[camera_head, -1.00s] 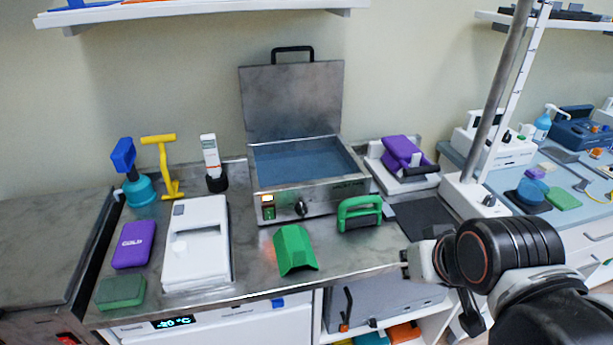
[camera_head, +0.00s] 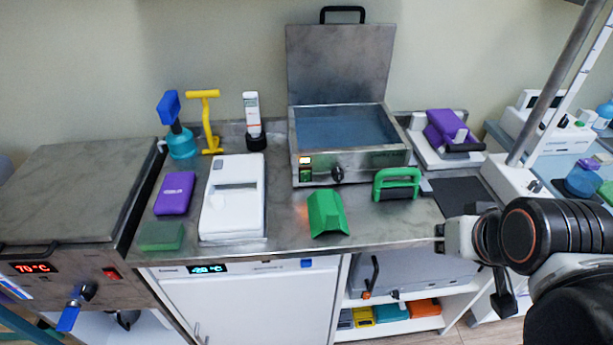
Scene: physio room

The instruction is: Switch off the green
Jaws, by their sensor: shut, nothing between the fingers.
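A small green rocker switch (camera_head: 306,175) sits on the front panel of the metal water bath (camera_head: 362,161), at its left end. A small lit display (camera_head: 305,160) is just above it and a black knob (camera_head: 337,174) is to its right. I cannot tell the switch's position at this size. The bath's lid (camera_head: 340,65) stands open and blue shows inside. My gripper (camera_head: 440,238) is shut and empty, at the counter's front edge, right of and nearer than the switch, well apart from it.
A green curved piece (camera_head: 327,213) and a green-handled tool (camera_head: 397,184) stand before the bath. A white device (camera_head: 233,198), purple pack (camera_head: 175,193) and green block (camera_head: 161,236) lie left. A metal unit (camera_head: 70,195) with a red switch (camera_head: 111,274) is far left. A pole (camera_head: 560,80) rises right.

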